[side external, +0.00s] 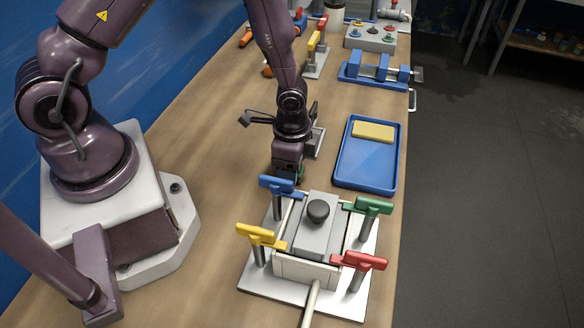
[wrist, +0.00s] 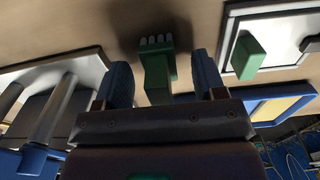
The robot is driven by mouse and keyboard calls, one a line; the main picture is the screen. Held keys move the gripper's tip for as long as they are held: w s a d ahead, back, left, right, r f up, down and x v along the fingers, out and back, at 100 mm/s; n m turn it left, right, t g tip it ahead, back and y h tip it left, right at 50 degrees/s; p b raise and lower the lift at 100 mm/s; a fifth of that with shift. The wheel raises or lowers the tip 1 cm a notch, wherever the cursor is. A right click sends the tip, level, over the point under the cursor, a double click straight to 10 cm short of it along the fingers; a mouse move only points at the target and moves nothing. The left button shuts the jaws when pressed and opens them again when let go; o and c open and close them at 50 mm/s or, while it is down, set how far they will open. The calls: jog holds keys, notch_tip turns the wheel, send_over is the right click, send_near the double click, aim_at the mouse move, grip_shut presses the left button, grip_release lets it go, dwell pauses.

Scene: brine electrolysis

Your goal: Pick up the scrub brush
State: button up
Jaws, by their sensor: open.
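The scrub brush (wrist: 157,72) is green with pale bristles at one end and shows in the wrist view over the wooden table. My gripper (wrist: 162,70) is open, with a blue finger on each side of the brush and a visible gap to each. The wrist view does not show clearly how far the brush sits between the fingers in depth. In the side external view my gripper (side external: 288,176) hangs low over the table, just behind the clamp fixture.
The clamp fixture (side external: 252,283) with blue, green, yellow and red handles stands close in front of my gripper. A blue tray (side external: 363,180) with a yellow sponge (side external: 373,131) lies to the right. A blue vise (side external: 378,70) stands farther back. Bare table lies left of my gripper.

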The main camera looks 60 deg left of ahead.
jog(key=shift+f, duration=0.65)
jog(key=c, duration=1)
jog(key=shift+r, duration=0.1)
notch_tip(320, 180, up, 10)
jog(key=shift+f, duration=0.1)
